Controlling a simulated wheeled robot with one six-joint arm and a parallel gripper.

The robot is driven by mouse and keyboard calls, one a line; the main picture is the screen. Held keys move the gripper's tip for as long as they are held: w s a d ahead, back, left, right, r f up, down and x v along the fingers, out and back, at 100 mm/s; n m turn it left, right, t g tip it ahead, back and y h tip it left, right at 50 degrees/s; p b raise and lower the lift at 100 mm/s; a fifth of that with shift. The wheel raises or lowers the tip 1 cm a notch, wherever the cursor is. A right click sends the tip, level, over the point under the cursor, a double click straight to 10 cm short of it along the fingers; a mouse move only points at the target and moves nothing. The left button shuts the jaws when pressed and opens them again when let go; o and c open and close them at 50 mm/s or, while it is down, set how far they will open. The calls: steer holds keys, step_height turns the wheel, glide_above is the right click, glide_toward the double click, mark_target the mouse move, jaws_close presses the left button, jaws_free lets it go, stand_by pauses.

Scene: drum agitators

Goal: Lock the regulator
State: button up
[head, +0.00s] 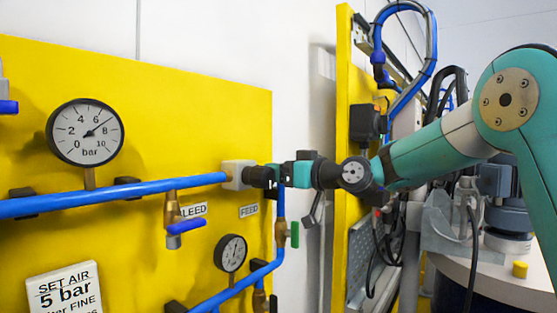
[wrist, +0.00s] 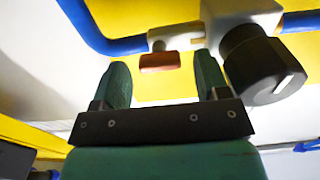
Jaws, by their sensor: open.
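The regulator has a pale grey body (head: 236,175) at the right end of the upper blue pipe, with a black knob (head: 258,177) facing my arm. In the wrist view the black knob (wrist: 262,68) is large, just right of the right finger. My gripper (head: 280,174) is level with the knob in the head view and very close to it; contact cannot be told. In the wrist view my gripper (wrist: 161,64) shows two green fingers apart with nothing held. The knob is beside the fingers there, not between them.
A large gauge (head: 85,132) has its needle between 6 and 8 bar. A sign (head: 64,290) reads "SET AIR 5 bar". A blue-handled bleed valve (head: 180,230), a green valve handle (head: 294,234) and a small gauge (head: 231,253) sit below. A reddish handle (wrist: 160,61) shows beyond the fingers.

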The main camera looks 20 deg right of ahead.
steer(key=shift+w+a, duration=0.3)
steer(key=shift+w, duration=0.1)
steer(key=c, duration=0.9)
